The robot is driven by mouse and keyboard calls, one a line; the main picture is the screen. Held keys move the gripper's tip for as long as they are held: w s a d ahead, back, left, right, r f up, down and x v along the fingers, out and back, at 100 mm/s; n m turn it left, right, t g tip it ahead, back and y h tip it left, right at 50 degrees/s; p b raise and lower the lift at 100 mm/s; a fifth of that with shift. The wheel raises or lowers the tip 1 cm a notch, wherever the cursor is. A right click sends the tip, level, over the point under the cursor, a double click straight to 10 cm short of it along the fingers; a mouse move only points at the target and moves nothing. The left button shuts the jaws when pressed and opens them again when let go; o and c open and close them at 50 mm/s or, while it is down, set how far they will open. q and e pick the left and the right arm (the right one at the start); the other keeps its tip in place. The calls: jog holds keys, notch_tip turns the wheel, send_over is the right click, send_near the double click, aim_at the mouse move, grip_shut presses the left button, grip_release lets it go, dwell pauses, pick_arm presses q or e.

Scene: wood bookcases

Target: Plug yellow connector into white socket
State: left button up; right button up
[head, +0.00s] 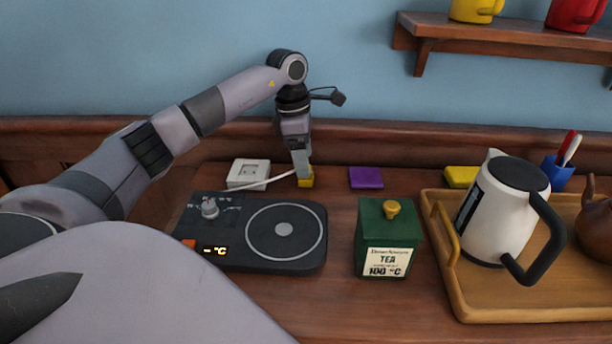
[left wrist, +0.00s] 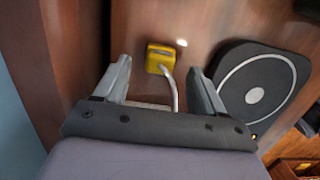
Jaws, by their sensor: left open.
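The yellow connector (head: 305,181) lies on the wood counter behind the dark hot plate, with a white cable running from it toward the left. In the left wrist view the yellow connector (left wrist: 159,58) is ahead of and between my open fingers, with its cable passing back between them. My left gripper (head: 302,172) points down over the connector in the head view; its fingers (left wrist: 160,78) are spread apart. The white socket (head: 248,173) sits on the counter left of the connector, against the back. My right gripper is not in view.
The hot plate (head: 258,232) with a knob stands in front. A purple block (head: 366,177) lies right of the connector. A green tea box (head: 388,238) and a wooden tray (head: 470,302) with a white kettle (head: 497,215) stand further right.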

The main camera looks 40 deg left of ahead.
pick_arm(q)
jog(key=shift+w+d+f, duration=0.1)
jog(key=shift+d+f, duration=0.05)
jog(key=shift+f, duration=0.85)
jog(key=shift+w+d+f, duration=0.1)
jog(key=shift+f, duration=0.85)
jog(key=c, duration=1.1)
jog(key=shift+o, duration=0.2)
jog(key=shift+r, duration=0.15)
notch_tip(320, 180, up, 20)
jog(key=p, duration=0.2)
jog(key=s+a+f, duration=0.8)
jog(key=a+f, duration=0.2)
jog(key=f, duration=0.1)
jog(key=shift+a+f, duration=0.15)
